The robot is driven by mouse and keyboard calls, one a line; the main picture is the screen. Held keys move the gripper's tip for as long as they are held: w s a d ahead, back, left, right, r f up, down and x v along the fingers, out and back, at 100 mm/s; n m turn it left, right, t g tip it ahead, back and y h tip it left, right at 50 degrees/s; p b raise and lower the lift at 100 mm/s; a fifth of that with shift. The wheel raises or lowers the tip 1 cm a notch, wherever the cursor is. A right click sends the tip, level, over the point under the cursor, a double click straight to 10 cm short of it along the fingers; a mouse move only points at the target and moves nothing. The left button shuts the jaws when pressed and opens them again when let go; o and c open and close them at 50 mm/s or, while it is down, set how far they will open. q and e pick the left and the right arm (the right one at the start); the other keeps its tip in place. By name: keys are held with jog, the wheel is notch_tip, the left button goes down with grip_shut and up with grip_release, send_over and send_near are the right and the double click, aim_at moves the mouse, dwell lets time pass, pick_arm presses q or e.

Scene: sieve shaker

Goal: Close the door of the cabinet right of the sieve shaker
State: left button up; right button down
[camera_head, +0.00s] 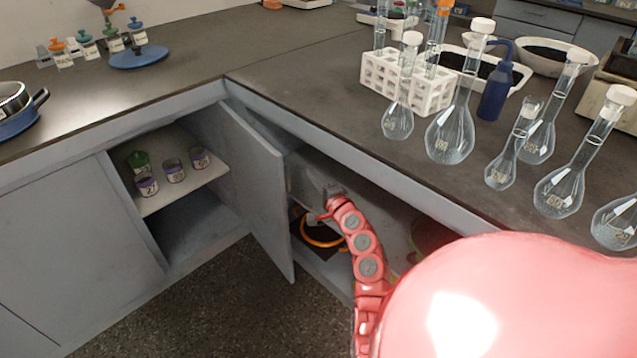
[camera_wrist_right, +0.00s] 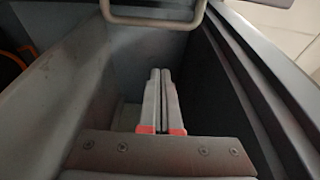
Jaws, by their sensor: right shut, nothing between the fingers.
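The grey cabinet door (camera_head: 253,185) stands ajar in the head view, swung out from the bench corner. Its cabinet (camera_head: 203,243) is open to the left of it, with a shelf inside. A round metal-and-blue device (camera_head: 14,112), perhaps the sieve shaker, is cut off at the left edge on the bench. My right gripper (camera_head: 324,203) is to the right of the door, on its outer side, small and partly hard to make out. In the right wrist view its fingers (camera_wrist_right: 160,72) are together and empty, below a pale bar handle (camera_wrist_right: 155,18). My left gripper is not in view.
A second open compartment holding an orange ring (camera_head: 322,235) lies around my right arm, under the bench edge. Several small jars stand on the cabinet shelf (camera_head: 205,178). Glass flasks (camera_head: 452,135) and a white tube rack (camera_head: 430,90) stand on the bench above my arm.

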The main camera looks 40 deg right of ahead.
jog(key=shift+w+a+f, duration=0.1)
jog(key=shift+w+a, duration=1.45)
jog(key=shift+w, duration=0.3)
jog(key=shift+a, duration=0.1)
